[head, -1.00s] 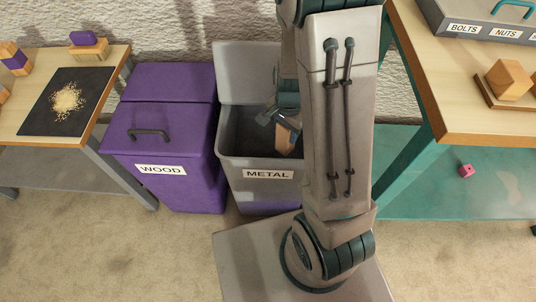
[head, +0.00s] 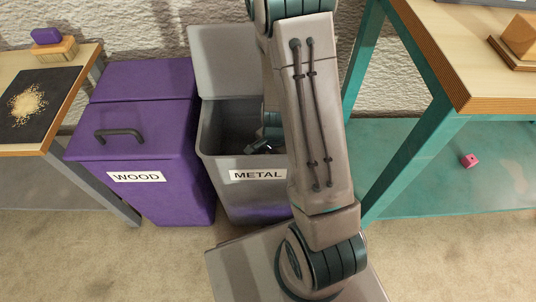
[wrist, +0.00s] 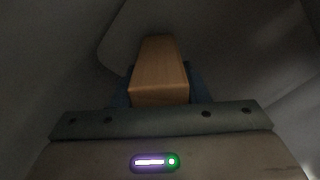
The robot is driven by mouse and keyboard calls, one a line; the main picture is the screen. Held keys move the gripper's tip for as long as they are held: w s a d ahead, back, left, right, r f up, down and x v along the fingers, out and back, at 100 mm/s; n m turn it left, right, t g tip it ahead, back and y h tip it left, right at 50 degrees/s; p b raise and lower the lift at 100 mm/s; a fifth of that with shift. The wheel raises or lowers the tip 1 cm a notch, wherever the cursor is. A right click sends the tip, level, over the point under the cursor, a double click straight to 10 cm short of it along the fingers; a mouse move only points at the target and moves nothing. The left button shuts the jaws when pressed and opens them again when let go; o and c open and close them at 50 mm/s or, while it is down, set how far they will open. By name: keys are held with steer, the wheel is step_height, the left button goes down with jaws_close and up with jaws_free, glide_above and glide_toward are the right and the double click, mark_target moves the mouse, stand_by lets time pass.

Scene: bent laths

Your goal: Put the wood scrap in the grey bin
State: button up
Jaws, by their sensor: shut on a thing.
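The wood scrap (wrist: 160,78), a plain light-brown block, is held in my gripper in the wrist view, with dark grey surfaces around it. My gripper (head: 266,144) is shut on it, down inside the mouth of the grey bin (head: 222,178). The grey bin is labelled METAL and its lid (head: 222,62) stands open at the back. In the head view the block is hidden behind the bin's front wall and my arm. I cannot tell how far the block is from the bin's floor.
A purple bin (head: 185,190) labelled WOOD stands left of the grey bin, its lid (head: 130,130) shut. A table with a dark mat (head: 32,100) is at the left. A teal-legged workbench (head: 420,150) stands close on the right, with a small pink cube (head: 469,160) on its lower shelf.

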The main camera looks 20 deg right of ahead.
steer(key=shift+w+a+f+b, duration=0.1)
steer(key=shift+w+f+b, duration=0.15)
steer(key=shift+w, duration=0.4)
steer(key=shift+w+a+f+b, duration=0.2)
steer(key=shift+w+b, duration=0.2)
steer(key=shift+w, duration=0.25)
steer(key=shift+w+a+f+b, duration=0.1)
steer(key=shift+w+f+b, duration=0.15)
steer(key=shift+w, duration=0.4)
steer(key=shift+r, duration=0.1)
steer(key=o, duration=1)
step_height(320, 180, up, 8)
steer(key=p, duration=0.4)
steer(key=shift+f, duration=0.2)
